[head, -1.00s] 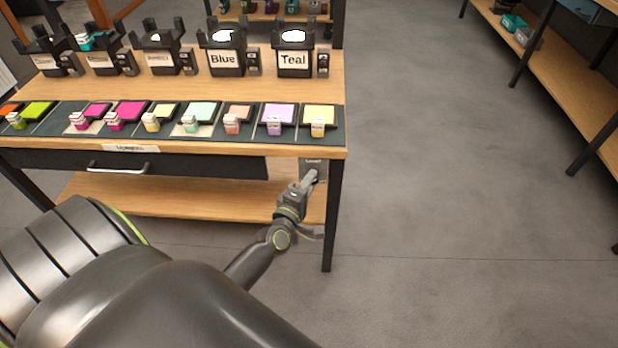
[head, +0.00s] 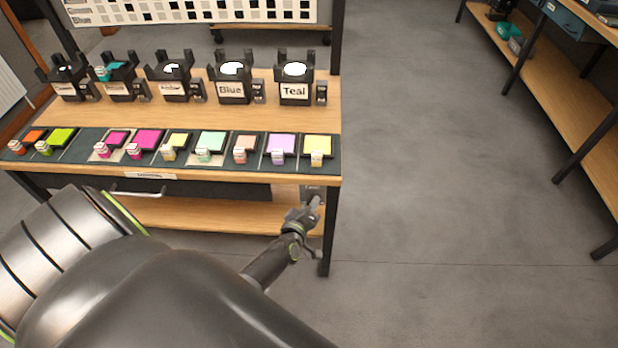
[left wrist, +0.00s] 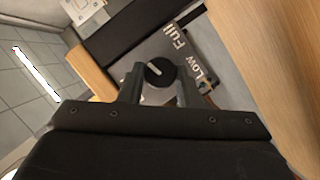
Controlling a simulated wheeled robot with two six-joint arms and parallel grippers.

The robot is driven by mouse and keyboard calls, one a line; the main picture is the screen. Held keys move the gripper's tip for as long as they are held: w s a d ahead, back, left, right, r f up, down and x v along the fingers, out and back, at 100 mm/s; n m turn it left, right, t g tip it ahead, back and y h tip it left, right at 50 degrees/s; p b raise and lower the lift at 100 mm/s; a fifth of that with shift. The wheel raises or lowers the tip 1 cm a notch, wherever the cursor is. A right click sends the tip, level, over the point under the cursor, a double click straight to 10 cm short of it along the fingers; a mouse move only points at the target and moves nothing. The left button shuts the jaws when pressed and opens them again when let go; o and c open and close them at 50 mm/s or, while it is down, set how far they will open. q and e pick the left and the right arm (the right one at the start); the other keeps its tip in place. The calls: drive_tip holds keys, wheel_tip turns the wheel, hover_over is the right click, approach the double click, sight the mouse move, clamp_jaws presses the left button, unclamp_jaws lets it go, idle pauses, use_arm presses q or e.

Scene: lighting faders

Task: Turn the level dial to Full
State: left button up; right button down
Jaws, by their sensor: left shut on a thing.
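The level dial (left wrist: 158,72) is a round black knob with a white line, on a grey panel (left wrist: 212,48) marked "Full" and "LOW". The line slants from upper left to lower right in the left wrist view; I cannot tell which end is its pointer. My left gripper (left wrist: 159,85) has a finger on each side of the knob and is shut on it. In the head view my left gripper (head: 313,204) is at the panel under the table's front right corner and mostly hides the dial. My right gripper is not in view.
The wooden table (head: 200,112) carries colour swatches with small bottles, and black holders including Blue (head: 230,90) and Teal (head: 295,93). A drawer handle (head: 140,194) is left of the dial, and a table leg (head: 329,235) right of it.

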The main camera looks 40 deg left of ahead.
use_arm(q)
drive_tip(key=shift+w+d+r+m+g+y+p, duration=0.1)
drive_tip(key=shift+m+g+y+p, duration=0.5)
drive_tip(key=shift+m+p, duration=0.65)
drive_tip(key=shift+d+f+m+g+y+p, duration=0.15)
drive_tip(key=shift+m+g+y+p, duration=0.45)
drive_tip(key=shift+m+p, duration=0.6)
drive_tip(key=shift+w+d+r+m+g+y+p, duration=0.15)
drive_tip(key=shift+m+g+y+p, duration=0.45)
drive_tip(key=shift+m+p, duration=0.65)
drive_tip(key=shift+s+m+y, duration=0.1)
drive_tip(key=shift+m+y, duration=0.2)
drive_tip(key=o, duration=0.9)
drive_tip(key=shift+o, duration=0.2)
